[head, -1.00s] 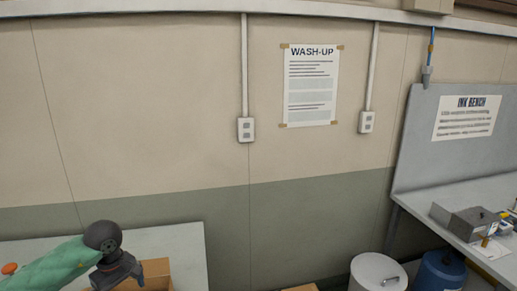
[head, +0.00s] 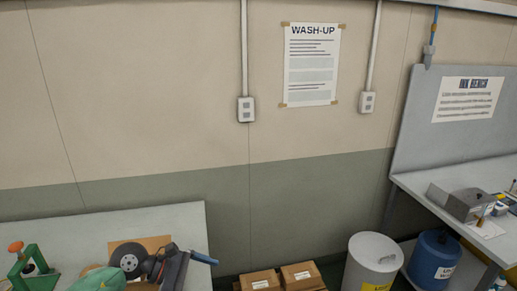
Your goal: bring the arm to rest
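My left arm shows at the bottom left of the head view, with a green sleeve and a dark round wrist. My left gripper (head: 174,266) is over or beside a grey table (head: 75,229), near its right edge. Its fingers are seen at a slant and partly hidden, so I cannot tell whether they are open or shut. A blue piece (head: 203,257) sticks out to the right at the gripper; I cannot tell whether it is a separate thing. My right gripper is not in view.
An open cardboard box (head: 152,242) is behind my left wrist. A green device with an orange knob (head: 15,246) stands left. Cartons (head: 262,281), a pale drum (head: 373,257) and a blue container (head: 436,256) stand right of the table. The ink bench (head: 470,177) is far right.

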